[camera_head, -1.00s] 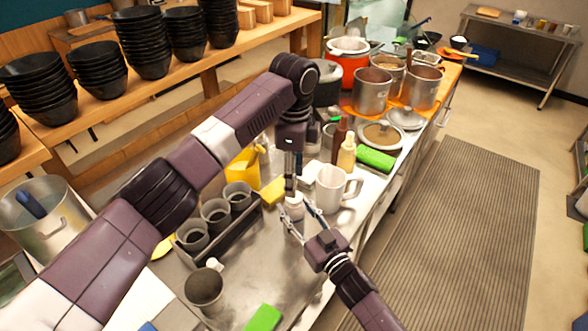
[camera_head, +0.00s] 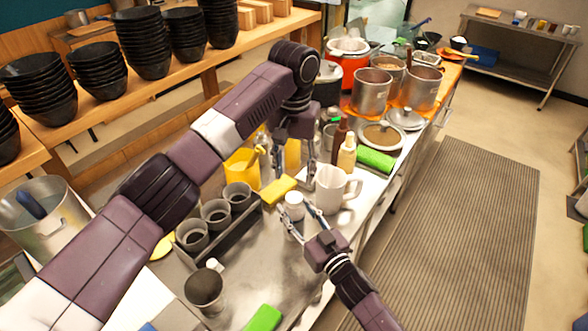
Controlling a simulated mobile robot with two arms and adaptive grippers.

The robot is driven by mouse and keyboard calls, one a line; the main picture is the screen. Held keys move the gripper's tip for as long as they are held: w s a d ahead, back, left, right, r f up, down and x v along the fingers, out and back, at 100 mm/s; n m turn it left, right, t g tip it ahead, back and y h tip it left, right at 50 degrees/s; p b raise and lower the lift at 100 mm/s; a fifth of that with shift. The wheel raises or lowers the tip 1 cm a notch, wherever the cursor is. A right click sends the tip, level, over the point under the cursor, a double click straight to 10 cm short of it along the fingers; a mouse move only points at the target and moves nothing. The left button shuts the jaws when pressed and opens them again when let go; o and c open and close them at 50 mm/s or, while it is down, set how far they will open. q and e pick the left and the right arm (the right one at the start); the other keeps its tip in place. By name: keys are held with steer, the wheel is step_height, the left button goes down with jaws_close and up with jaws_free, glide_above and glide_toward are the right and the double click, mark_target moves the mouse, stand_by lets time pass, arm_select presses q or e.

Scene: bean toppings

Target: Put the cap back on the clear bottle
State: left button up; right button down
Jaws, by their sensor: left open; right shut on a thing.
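The clear bottle (camera_head: 293,213) stands on the steel counter, small and pale, beside the white mug. A white cap (camera_head: 294,198) shows at its top and looks seated; I cannot tell how tightly. My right gripper (camera_head: 297,212) is shut on the bottle, with a finger on either side of it. My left gripper (camera_head: 294,172) is open and empty, pointing down just above and behind the cap, apart from it. The lower part of the bottle is small and partly hidden by the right fingers.
A white mug (camera_head: 333,188) stands close to the right of the bottle. A yellow sponge (camera_head: 278,190) lies just behind it. A dark rack (camera_head: 232,238) of grey cups is at left.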

mark_target(294, 197)
arm_select(q)
steer(key=shift+n, duration=0.4)
steer(key=shift+f, duration=4)
steer(key=c, duration=1.2)
steer(key=o, duration=1.3)
steer(key=shift+o, duration=0.2)
step_height(294, 197, up, 12)
